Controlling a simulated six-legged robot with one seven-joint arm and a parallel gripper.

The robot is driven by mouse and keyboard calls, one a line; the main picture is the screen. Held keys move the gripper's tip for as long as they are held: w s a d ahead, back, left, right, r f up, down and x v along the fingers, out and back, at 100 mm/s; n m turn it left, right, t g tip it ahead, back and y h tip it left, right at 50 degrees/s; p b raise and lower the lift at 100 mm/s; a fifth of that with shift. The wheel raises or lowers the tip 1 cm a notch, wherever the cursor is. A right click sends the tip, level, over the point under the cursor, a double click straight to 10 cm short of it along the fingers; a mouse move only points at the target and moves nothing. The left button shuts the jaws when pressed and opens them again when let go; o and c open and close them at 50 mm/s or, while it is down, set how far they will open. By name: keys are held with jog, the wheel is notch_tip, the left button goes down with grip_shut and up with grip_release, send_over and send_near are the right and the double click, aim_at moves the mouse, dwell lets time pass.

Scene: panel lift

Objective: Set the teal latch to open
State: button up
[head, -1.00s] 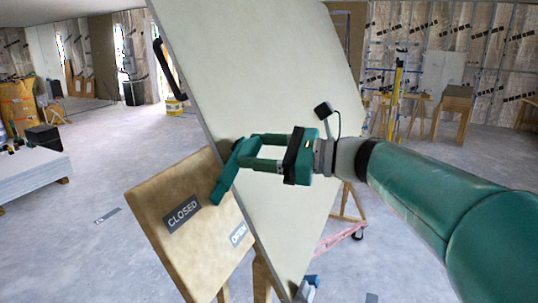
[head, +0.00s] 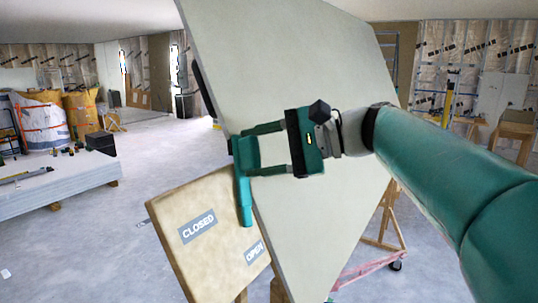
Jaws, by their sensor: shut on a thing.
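The teal latch (head: 245,202) is a slim bar at the left edge of the large pale panel (head: 310,80). Its free end points almost straight down, over the right part of the wooden sign board (head: 195,250), between the CLOSED label (head: 198,227) and the OPEN label (head: 254,252). Its tip lies nearer the OPEN label. My gripper (head: 245,152) reaches in from the right across the panel, with its green fingers shut on the latch's upper end. The fingertips and the latch's upper end overlap, so the exact contact is partly hidden.
The tilted panel fills the middle of the view. A pink wheeled frame (head: 368,270) and a wooden trestle (head: 385,225) stand behind it at the lower right. A stack of pale sheets (head: 65,190) lies at the left. The floor between stack and sign board is mostly clear.

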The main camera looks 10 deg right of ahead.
jog(key=shift+s+a+r+n+g+h, duration=0.2)
jog(key=shift+s+a+n, duration=0.1)
jog(key=shift+n, duration=0.3)
jog(key=shift+s+a+r+n+g+h, duration=0.15)
jog(key=shift+s+a+n+g+h, duration=0.1)
jog(key=shift+n, duration=0.35)
jog(key=o, duration=1.4)
jog(key=v, duration=1.3)
jog(key=shift+s+d, duration=0.1)
jog(key=shift+d, duration=0.25)
